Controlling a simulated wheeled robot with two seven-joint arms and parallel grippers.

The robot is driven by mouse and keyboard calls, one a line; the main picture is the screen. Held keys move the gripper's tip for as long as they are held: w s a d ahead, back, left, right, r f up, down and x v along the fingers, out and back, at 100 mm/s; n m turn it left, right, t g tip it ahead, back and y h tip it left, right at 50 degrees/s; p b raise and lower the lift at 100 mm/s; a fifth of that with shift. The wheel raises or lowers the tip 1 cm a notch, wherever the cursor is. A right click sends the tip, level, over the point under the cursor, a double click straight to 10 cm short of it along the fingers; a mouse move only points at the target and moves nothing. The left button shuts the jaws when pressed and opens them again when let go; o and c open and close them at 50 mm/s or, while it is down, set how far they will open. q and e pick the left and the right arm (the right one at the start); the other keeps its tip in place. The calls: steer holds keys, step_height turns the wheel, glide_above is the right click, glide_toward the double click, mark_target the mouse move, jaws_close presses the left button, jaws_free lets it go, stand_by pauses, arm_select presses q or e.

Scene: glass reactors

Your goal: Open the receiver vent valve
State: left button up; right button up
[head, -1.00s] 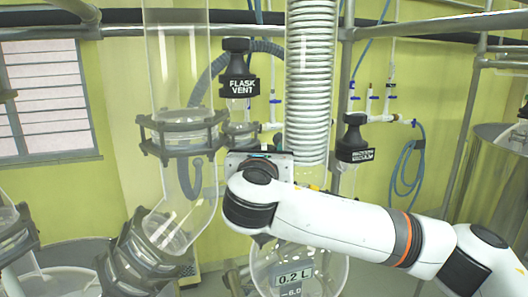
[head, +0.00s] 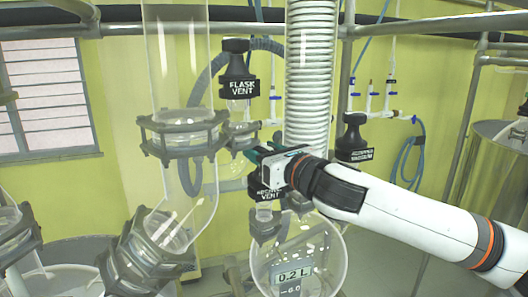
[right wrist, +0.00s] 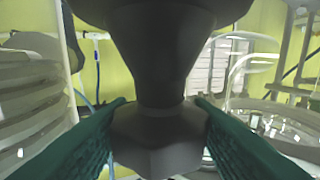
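The receiver vent valve (head: 266,190) is a black handle with white lettering, partly hidden by my right gripper. It stands above the round glass receiver flask (head: 325,245), which has a 0.2 L readout. My right gripper (head: 262,156) reaches in from the right, with its teal fingers at the top of the handle. In the right wrist view, a dark knob (right wrist: 162,125) with a narrow neck sits between the two teal fingers (right wrist: 160,103). The fingers are apart, one on each side, with gaps at the neck; contact lower down is unclear. My left gripper is out of view.
The flask vent valve (head: 238,80) hangs up and left of my gripper. Another black valve (head: 354,140) is to the right, behind my arm. A coiled glass condenser (head: 311,70) and a clamped glass column (head: 183,135) stand close by.

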steer(key=shift+o, duration=1.3)
steer(key=shift+f+m+t+h+b, duration=0.1)
steer(key=shift+m+t+h+b, duration=0.35)
steer(key=shift+h, duration=0.25)
steer(key=m+t+h, duration=0.1)
steer(key=m+h, duration=0.1)
steer(key=shift+a+h, duration=0.1)
steer(key=shift+h, duration=0.2)
steer(key=m+t+h, duration=0.1)
steer(key=h, duration=0.1)
steer(key=shift+a+m+h+b, duration=0.1)
steer(key=shift+m+h+b, duration=0.2)
steer(key=shift+m, duration=0.05)
steer(key=m+h, duration=0.2)
steer(key=h, duration=0.1)
steer(key=m+h, duration=0.1)
steer(key=h, duration=0.2)
steer(key=shift+m, duration=0.4)
